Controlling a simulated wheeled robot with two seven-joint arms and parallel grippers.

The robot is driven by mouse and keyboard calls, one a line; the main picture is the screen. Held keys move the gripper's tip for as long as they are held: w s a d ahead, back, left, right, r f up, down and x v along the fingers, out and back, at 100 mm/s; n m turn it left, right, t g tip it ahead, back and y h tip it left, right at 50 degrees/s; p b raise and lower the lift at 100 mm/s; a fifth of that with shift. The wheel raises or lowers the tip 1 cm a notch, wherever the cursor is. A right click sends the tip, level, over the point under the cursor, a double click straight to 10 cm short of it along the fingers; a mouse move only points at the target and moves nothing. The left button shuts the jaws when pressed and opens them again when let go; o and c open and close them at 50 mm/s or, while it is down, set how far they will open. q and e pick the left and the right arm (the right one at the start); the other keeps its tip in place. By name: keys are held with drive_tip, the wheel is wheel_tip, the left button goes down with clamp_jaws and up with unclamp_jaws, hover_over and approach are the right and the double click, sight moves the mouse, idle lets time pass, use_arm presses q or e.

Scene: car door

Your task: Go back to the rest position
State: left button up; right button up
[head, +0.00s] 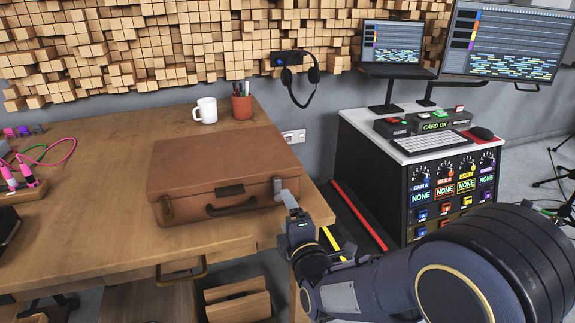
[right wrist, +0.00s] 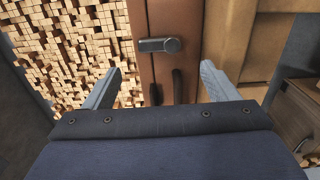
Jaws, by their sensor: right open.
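My right gripper (head: 287,199) is at the front right corner of a closed brown briefcase (head: 222,165) on the wooden table. Its fingers overlap the case's right metal latch in the head view. In the right wrist view the two fingers (right wrist: 160,80) are spread apart with nothing between them held. That view shows the brown case (right wrist: 187,45) beyond the fingers, with a dark latch (right wrist: 158,44) and the handle. I cannot tell whether a finger touches the case. My left gripper is not in view.
The wooden table (head: 95,200) carries a white mug (head: 206,110), a pen cup (head: 242,107) and pink cables (head: 28,178). A black console (head: 375,180) with a keyboard stands at the right, beside my right arm. Headphones (head: 300,80) hang on the wall.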

drive_tip(key=s+d+f+m+g+h, duration=0.1)
drive_tip(key=s+d+m+g, duration=0.45)
drive_tip(key=d+m, duration=0.6)
drive_tip(key=s+d+f+m+g, duration=0.25)
drive_tip(key=s+d+m, duration=0.3)
drive_tip(key=s, duration=0.65)
drive_tip(key=s+d+f+m+g, duration=0.1)
drive_tip(key=s+d+m+g, duration=0.4)
drive_tip(key=s, duration=0.7)
wheel_tip(320, 180, up, 22)
drive_tip(key=a+m+t+p, duration=0.1)
drive_tip(key=p, duration=2)
drive_tip(key=shift+w+a+f+h+p, duration=0.15)
drive_tip(key=shift+a+h+p, duration=0.15)
drive_tip(key=shift+h, duration=0.1)
